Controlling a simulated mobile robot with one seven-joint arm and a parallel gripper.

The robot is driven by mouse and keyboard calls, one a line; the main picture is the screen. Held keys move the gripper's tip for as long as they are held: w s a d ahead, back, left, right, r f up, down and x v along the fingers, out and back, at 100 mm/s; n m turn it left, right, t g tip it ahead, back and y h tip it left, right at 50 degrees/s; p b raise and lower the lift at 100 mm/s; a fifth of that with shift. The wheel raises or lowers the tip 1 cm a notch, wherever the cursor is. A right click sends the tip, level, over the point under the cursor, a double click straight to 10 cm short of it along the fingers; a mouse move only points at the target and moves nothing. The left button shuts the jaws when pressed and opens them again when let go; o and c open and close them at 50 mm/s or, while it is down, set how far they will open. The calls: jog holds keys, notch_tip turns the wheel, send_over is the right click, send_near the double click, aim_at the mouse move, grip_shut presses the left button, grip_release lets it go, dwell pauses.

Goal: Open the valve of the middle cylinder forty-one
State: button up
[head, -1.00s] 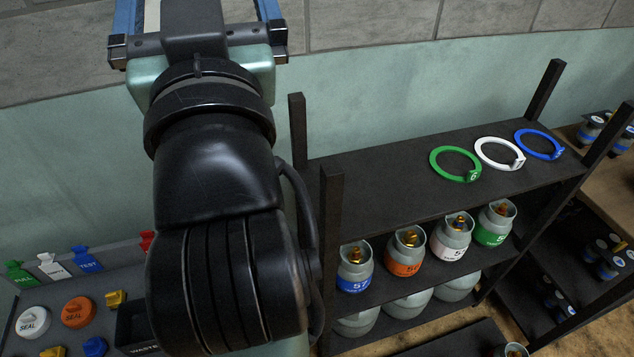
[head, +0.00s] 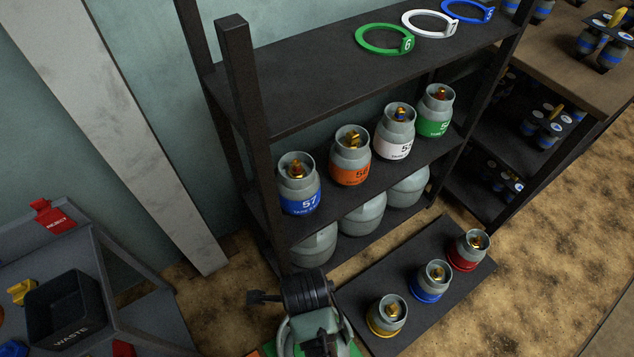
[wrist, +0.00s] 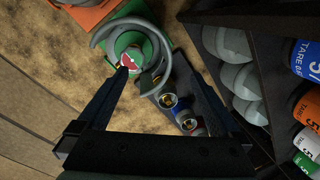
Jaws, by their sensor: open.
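Three grey cylinders with brass valves stand on a low dark platform (head: 345,288) in the head view. The front one has a yellow base ring (head: 387,315), the middle one a blue base ring (head: 431,281), the far one a red base ring (head: 468,250). I cannot read a number forty-one on any of them. The platform cylinders show small in the wrist view, where one valve top (wrist: 167,100) is visible. My gripper (wrist: 152,70) is open and empty in the wrist view, its fingers apart and pointing towards the floor area. In the head view its fingertips are hidden.
A dark shelf (head: 330,95) holds cylinders marked blue, orange, white and green. Green, white and blue rings (head: 384,39) lie on top. A grey bench with a waste bin (head: 65,310) is at left.

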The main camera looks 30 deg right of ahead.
jog(key=s+f+m+b, duration=0.1)
jog(key=f+b, duration=0.1)
jog(key=f, duration=0.3)
jog(key=s+f+m+g+b, duration=0.1)
jog(key=s+f+b, duration=0.1)
jog(key=f, duration=0.4)
jog(key=s+f+m+b, duration=0.1)
jog(key=s+f+b, duration=0.1)
jog(key=f, duration=0.3)
jog(key=shift+f+g+b, duration=0.25)
jog(key=shift+g+b, duration=0.05)
jog(key=shift+g, duration=0.1)
jog(key=shift+r, duration=0.1)
jog(key=c, duration=1.2)
